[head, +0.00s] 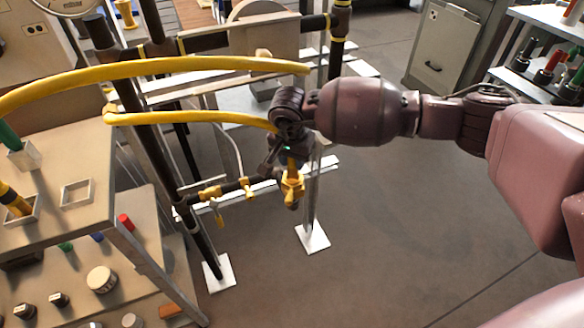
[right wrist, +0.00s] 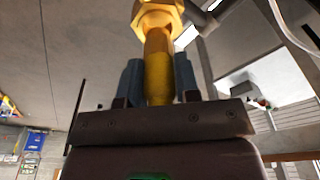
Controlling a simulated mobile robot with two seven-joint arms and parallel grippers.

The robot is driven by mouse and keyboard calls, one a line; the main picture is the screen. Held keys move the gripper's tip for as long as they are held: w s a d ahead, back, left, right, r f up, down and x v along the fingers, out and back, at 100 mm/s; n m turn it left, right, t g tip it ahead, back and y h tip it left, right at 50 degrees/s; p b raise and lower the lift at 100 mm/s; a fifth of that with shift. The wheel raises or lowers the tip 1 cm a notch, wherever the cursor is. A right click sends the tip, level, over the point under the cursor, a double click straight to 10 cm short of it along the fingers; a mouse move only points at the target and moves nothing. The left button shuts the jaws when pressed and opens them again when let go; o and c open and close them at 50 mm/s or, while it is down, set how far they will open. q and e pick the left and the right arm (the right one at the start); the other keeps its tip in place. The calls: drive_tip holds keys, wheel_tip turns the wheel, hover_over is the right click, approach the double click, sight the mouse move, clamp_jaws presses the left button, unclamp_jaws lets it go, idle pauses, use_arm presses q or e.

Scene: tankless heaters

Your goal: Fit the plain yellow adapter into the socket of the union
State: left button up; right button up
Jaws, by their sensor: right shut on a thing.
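My right gripper (head: 290,160) points down at the middle of the head view, shut on the plain yellow adapter (head: 292,166). In the right wrist view the adapter (right wrist: 158,70) is a yellow cylinder between the two bluish-grey fingers of the gripper (right wrist: 158,85). Its far end meets a wider yellow hex fitting (right wrist: 157,15), which seems to be the union (head: 292,187) at the end of the dark horizontal pipe. The adapter looks upright and in line with the union. I cannot tell how deep it sits in the socket. My left gripper is not in view.
Yellow valves (head: 210,193) sit on the dark pipe (head: 232,187) left of the union. A bench (head: 60,170) with square holders stands at left. Open floor (head: 400,220) lies to the right.

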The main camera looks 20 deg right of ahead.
sight(293, 169)
wheel_tip(293, 169, down, 3)
drive_tip(key=shift+f+b, duration=0.2)
drive_tip(key=shift+b, duration=0.25)
drive_tip(key=shift+f, duration=0.1)
drive_tip(key=shift+r, duration=0.2)
drive_tip(key=shift+f, duration=0.2)
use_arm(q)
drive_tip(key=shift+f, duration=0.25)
use_arm(e)
drive_tip(key=o, duration=1)
